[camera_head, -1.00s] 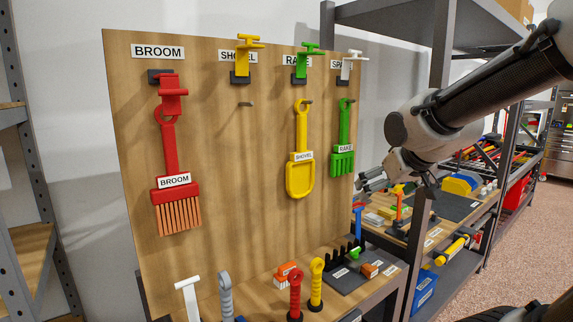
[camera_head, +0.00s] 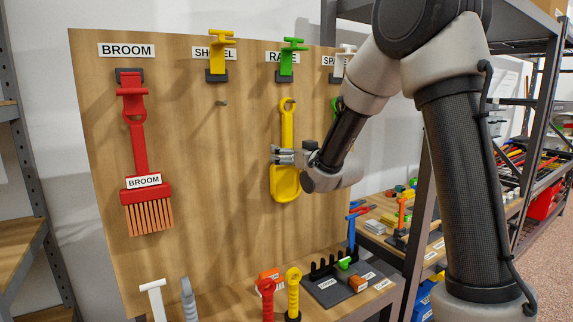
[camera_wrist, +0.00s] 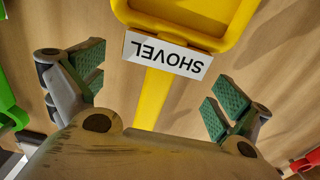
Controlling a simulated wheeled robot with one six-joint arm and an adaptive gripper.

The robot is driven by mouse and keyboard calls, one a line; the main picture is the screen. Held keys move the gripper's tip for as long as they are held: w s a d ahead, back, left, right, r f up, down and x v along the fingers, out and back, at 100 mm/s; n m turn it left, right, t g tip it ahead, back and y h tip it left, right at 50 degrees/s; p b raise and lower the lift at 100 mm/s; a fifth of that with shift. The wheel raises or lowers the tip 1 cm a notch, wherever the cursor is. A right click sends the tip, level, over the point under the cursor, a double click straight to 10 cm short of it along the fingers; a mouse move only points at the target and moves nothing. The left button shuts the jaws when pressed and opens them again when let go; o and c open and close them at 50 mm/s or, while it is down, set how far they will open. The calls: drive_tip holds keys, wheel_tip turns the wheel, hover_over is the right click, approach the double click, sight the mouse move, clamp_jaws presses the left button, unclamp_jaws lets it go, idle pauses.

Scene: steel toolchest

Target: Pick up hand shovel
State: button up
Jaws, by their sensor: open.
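The yellow hand shovel (camera_head: 285,181) hangs upright on the wooden pegboard, its handle ring at a peg under the RAKE label. In the wrist view the shovel (camera_wrist: 156,92) appears upside down, with its white SHOVEL label (camera_wrist: 167,54) near the top. My gripper (camera_head: 277,156) is in front of the shovel, at the height of its label. In the wrist view my gripper (camera_wrist: 150,92) is open, with one green-padded finger on each side of the shovel's handle. Neither pad touches the handle. The arm hides part of the green rake beside it.
A red broom (camera_head: 141,180) hangs at the left of the board (camera_head: 205,200). Yellow (camera_head: 217,56) and green (camera_head: 289,59) holders stick out along the top. Several upright handles stand on the bench below.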

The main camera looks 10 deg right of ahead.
drive_tip(key=shift+x, duration=1.15)
drive_tip(key=c, duration=1.3)
drive_tip(key=shift+r, duration=0.2)
